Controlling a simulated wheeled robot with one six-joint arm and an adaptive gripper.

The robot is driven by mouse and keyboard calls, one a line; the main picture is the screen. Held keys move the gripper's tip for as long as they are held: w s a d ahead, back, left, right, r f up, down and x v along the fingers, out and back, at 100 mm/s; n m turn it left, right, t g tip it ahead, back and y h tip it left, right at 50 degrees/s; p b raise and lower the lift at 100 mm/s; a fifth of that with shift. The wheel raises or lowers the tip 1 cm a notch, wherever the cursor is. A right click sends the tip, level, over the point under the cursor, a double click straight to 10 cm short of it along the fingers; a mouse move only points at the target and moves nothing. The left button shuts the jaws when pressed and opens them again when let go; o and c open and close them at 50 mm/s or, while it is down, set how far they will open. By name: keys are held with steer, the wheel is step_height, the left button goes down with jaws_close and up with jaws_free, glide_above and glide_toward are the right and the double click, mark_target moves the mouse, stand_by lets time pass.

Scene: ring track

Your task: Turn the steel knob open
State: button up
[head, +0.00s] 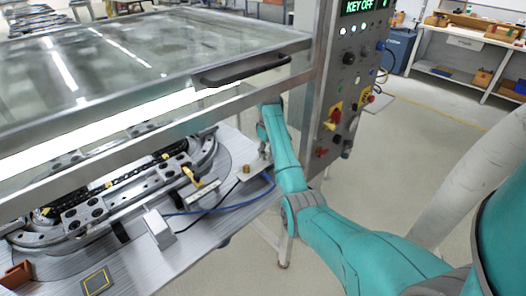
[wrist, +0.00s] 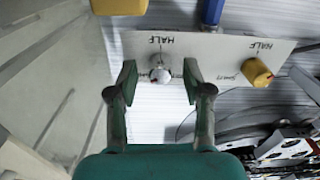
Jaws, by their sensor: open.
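The steel knob (wrist: 160,74) is a small round silver knob on a pale metal plate (wrist: 205,52) in the wrist view. My gripper (wrist: 158,78) is open, with one finger on each side of the knob. A gap shows between the knob and each finger, and nothing is held. In the head view my teal arm (head: 290,175) reaches to the plate's corner of the bench. There the steel knob cannot be made out clearly, and the fingers are hidden.
A brass knob (wrist: 257,73) sits right of the steel knob on the same plate, also labelled "HALF". A blue fitting (wrist: 211,12) stands close by. A glass hood (head: 130,75) with a handle (head: 245,70) overhangs the bench. A control panel (head: 350,80) reads "KEY OFF".

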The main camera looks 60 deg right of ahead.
steer(key=shift+f, duration=0.25)
jaws_close()
